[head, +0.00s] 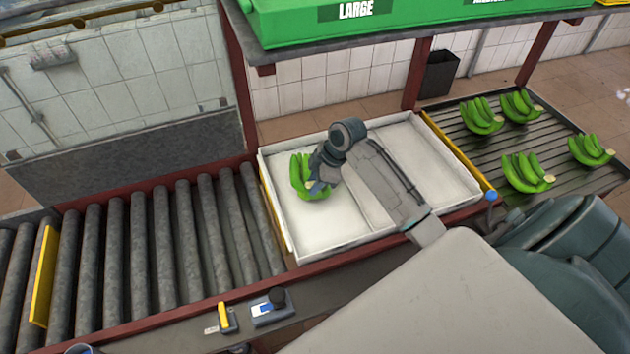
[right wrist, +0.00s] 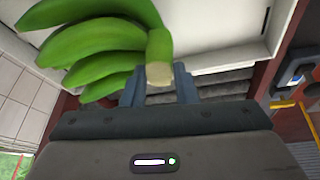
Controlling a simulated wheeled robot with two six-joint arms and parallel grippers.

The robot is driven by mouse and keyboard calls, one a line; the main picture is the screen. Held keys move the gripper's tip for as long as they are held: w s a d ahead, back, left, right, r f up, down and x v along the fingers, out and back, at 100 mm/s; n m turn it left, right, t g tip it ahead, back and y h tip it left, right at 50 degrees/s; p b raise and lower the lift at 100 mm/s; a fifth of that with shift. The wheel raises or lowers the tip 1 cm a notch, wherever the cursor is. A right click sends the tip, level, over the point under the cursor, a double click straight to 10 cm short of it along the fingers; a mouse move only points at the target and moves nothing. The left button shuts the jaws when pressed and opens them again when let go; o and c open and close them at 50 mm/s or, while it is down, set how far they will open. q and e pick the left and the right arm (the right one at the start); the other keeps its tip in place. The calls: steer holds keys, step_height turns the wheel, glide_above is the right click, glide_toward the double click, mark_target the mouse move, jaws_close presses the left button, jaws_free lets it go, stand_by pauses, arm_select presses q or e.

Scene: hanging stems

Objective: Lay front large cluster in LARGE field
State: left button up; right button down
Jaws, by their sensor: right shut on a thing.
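A green banana cluster (head: 299,172) is at the left half of the white two-part tray (head: 325,239), under the LARGE sign (head: 355,9). My right gripper (head: 318,187) is shut on its cut crown. In the right wrist view the crown sits between the two fingers (right wrist: 159,84), and the green fingers of the cluster (right wrist: 95,50) spread to the upper left. I cannot tell whether the cluster touches the tray floor. My right arm hides part of the tray's middle. My left gripper is not in view.
Several more green clusters (head: 526,173) lie on a slatted rack (head: 474,154) at the right. A roller conveyor (head: 135,248) runs at the left. The tray's right half (head: 430,168) is empty.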

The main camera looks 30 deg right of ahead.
steer(key=shift+f, duration=0.25)
steer(key=c, duration=1.1)
jaws_free()
steer(key=shift+o, duration=0.2)
steer(key=shift+s, duration=0.15)
steer(key=b+v, duration=0.3)
steer(key=v, duration=0.8)
steer(key=shift+b, duration=0.4)
steer(key=shift+a, duration=0.1)
